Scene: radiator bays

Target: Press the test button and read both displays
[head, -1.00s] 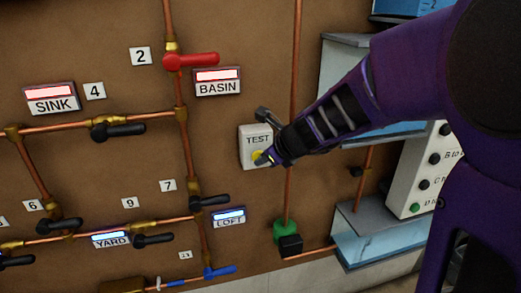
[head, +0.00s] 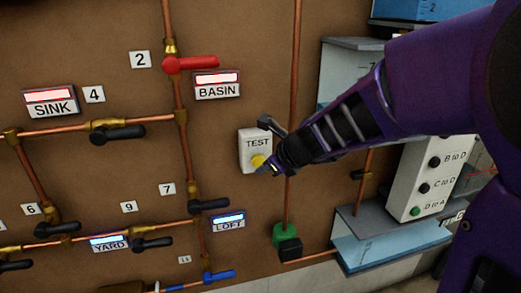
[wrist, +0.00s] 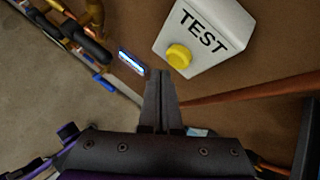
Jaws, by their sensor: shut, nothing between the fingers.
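The white test box (head: 252,150) is mounted on the brown board and carries a yellow test button (head: 257,161). In the wrist view the button (wrist: 179,56) shows whole, on the box (wrist: 210,30) marked TEST. My gripper (head: 270,167) is shut and empty, its tip just right of and below the button. In the wrist view the gripper tip (wrist: 160,75) lies below the button and looks apart from it. Lit displays include red SINK (head: 50,100), red BASIN (head: 217,84), blue YARD (head: 110,242) and blue LOFT (head: 229,220). No readings are legible on them.
Copper pipes with valves run across the board, including a red lever (head: 192,63) and a blue lever (head: 220,275). A vertical pipe (head: 295,60) passes close to the test box. A white panel with buttons (head: 430,180) and water tanks stand at the right.

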